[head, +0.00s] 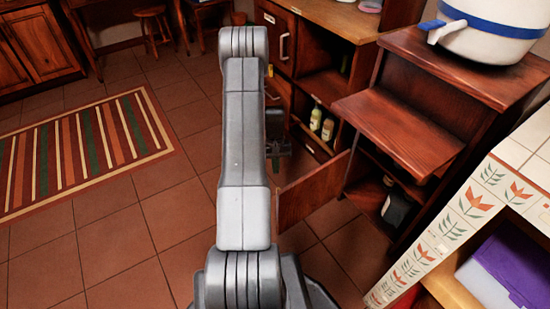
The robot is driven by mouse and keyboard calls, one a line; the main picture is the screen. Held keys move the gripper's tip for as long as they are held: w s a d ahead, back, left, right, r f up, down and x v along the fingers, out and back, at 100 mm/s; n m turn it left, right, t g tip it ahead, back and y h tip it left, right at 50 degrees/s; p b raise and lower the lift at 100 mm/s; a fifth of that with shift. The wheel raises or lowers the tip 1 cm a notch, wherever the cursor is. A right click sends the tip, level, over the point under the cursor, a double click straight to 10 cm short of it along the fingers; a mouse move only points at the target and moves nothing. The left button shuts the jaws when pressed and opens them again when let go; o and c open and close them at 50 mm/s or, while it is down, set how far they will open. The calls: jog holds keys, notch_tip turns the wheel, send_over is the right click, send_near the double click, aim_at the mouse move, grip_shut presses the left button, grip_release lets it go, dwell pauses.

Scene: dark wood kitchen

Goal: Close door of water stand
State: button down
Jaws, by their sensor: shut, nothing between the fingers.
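The water stand (440,68) is a reddish-brown wooden cabinet at the right, with a shelf board jutting out at its front. Its door (314,192) stands swung open, reaching out to the left from the lower compartment. A dark bottle (397,208) shows inside that compartment. My gripper (278,150) is small and dark, partly hidden by my arm, just beyond the upper left part of the door. It is shut with nothing in it. I cannot tell whether it touches the door.
A white water dispenser (495,30) with a blue band tops the stand. Beyond is a wooden cabinet with open shelves and bottles (316,117). A tile-edged counter (440,232) is close at the right. The striped rug (85,150) and tiled floor at the left are clear.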

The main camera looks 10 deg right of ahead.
jog(key=s, duration=0.1)
jog(key=s+f, duration=0.2)
jog(key=s, duration=0.1)
jog(key=shift+a+b, duration=0.15)
jog(key=shift+b, duration=0.2)
jog(key=shift+s, duration=0.2)
